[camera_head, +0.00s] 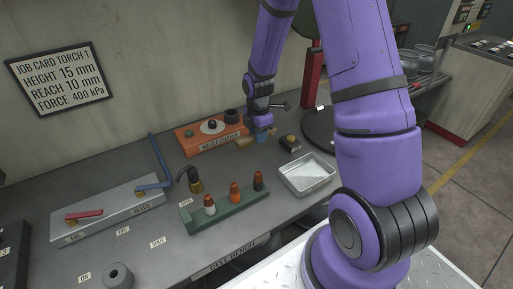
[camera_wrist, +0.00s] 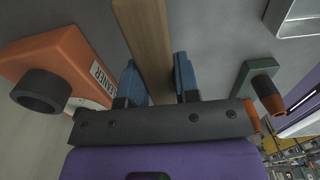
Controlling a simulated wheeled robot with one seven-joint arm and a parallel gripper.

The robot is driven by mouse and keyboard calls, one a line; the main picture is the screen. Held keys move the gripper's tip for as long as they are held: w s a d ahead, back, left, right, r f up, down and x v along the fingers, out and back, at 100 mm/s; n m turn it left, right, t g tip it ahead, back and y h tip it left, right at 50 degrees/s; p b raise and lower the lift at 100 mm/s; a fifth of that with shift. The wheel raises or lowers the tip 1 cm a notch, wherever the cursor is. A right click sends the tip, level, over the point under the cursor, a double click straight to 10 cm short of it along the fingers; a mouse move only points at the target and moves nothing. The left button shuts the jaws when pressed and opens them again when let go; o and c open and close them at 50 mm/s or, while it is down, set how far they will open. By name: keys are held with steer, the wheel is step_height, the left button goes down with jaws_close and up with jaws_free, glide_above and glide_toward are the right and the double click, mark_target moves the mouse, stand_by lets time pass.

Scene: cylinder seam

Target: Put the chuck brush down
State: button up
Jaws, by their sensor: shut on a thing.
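The chuck brush shows in the wrist view as a long wooden handle (camera_wrist: 148,45) running up from between my fingers; its far end is out of that view. My gripper (camera_wrist: 158,82) has its two blue fingers on either side of this handle and is shut on it. In the head view my gripper (camera_head: 264,135) is low near the back of the bench, just right of the orange nozzle cleaner, with a short tan piece of the brush (camera_head: 245,141) showing at its left. I cannot tell whether the brush touches the bench.
The orange nozzle cleaner block (camera_head: 203,138) stands close on the left. A green rack (camera_head: 222,214) with several nozzles is in front. Bare grey bench (camera_head: 135,219) lies around the rack.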

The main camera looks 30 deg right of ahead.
mark_target(258, 152)
steer(key=shift+f, duration=2.8)
steer(key=shift+f, duration=0.1)
steer(key=o, duration=1)
